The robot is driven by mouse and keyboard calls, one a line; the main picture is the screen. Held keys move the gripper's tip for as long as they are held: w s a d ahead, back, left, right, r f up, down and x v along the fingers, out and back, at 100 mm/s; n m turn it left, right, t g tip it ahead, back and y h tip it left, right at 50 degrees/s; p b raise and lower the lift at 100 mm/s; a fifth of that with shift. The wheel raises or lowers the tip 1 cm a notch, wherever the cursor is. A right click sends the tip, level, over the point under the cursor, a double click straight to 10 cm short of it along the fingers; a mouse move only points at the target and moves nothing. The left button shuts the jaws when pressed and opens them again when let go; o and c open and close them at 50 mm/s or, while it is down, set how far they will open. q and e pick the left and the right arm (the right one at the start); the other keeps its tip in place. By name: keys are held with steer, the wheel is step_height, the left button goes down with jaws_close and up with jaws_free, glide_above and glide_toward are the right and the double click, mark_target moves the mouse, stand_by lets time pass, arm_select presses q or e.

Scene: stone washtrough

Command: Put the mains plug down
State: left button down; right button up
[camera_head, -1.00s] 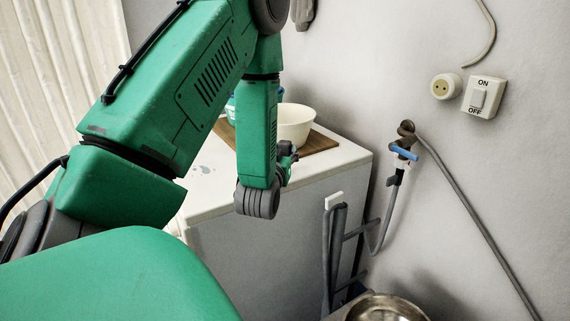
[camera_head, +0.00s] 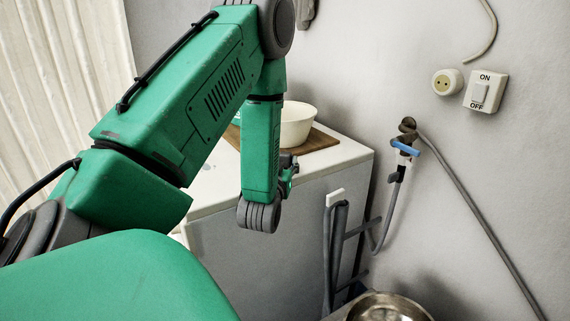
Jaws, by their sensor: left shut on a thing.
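My left arm comes in from the left, bends at the top and hangs down in front of the white cabinet top. Only a small part of my left gripper (camera_head: 288,174) shows, at the right edge of the lower arm link. The link and grey wrist hide its fingertips. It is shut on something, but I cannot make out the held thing. No mains plug can be clearly identified. A round two-hole socket (camera_head: 447,82) on the wall is empty. My right gripper is not in view.
A cream bowl (camera_head: 297,125) stands on a brown board (camera_head: 322,143) on the white cabinet (camera_head: 348,152). An ON/OFF switch (camera_head: 485,92), a tap with a blue lever (camera_head: 406,148) and a grey hose (camera_head: 468,205) are on the wall. A metal basin (camera_head: 385,312) is below.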

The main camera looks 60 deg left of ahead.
arm_select(q)
steer(key=c, duration=1.2)
jaws_free()
steer(key=shift+s+d+f, duration=0.2)
steer(key=shift+f, duration=0.45)
steer(key=shift+o, duration=0.2)
steer(key=shift+w+a+r+p, duration=0.1)
steer(key=shift+w+r+p, duration=0.05)
steer(key=shift+r+p, duration=0.45)
steer(key=v, duration=0.7)
steer(key=shift+r, duration=0.25)
steer(key=shift+a, duration=0.1)
